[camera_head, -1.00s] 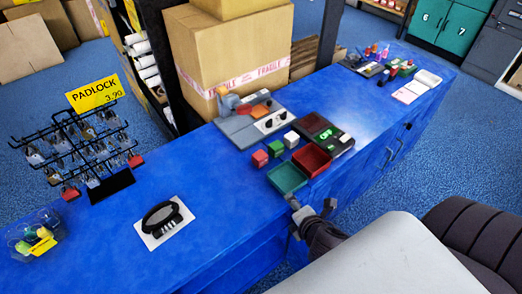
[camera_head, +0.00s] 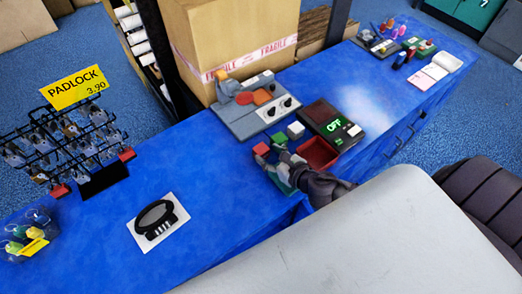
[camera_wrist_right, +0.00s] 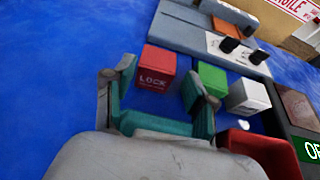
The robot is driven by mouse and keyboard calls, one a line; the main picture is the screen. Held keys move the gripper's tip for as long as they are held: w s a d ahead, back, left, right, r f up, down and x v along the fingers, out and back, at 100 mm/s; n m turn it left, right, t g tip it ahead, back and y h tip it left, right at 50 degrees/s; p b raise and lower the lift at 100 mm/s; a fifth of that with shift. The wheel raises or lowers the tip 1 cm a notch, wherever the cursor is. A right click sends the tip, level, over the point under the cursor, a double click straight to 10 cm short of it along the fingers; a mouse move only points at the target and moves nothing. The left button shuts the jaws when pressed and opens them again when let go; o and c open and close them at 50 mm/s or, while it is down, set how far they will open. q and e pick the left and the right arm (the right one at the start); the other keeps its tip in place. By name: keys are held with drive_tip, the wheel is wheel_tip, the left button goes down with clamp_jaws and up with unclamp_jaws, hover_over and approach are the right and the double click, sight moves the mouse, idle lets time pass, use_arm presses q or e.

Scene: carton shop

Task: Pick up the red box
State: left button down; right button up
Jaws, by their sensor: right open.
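The red box (camera_head: 262,149), a small cube, stands on the blue counter. In the right wrist view the red box (camera_wrist_right: 155,68) shows the word LOCK on its face. My left gripper is not in view.
A green box (camera_wrist_right: 212,78) and a white box (camera_wrist_right: 248,96) stand right of the red box. Counter left of the red box is clear.

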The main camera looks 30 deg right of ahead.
sight(258, 147)
drive_tip(key=shift+w+f, duration=0.1)
drive_tip(key=shift+w, duration=0.25)
drive_tip(key=shift+w+a, duration=0.35)
drive_tip(key=shift+w, duration=0.35)
drive_tip(key=x, duration=0.3)
drive_tip(key=shift+w+f+p, duration=0.15)
drive_tip(key=shift+w+p, duration=0.1)
drive_tip(key=shift+p, duration=0.05)
drive_tip(key=shift+w+f, duration=0.1)
drive_tip(key=shift+c, duration=0.8)
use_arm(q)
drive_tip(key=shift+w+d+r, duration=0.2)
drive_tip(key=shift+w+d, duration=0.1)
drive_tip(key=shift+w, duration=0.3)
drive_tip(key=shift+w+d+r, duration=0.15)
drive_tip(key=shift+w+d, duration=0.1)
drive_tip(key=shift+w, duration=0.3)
use_arm(e)
drive_tip(key=c, duration=0.9)
drive_tip(key=shift+o, duration=0.2)
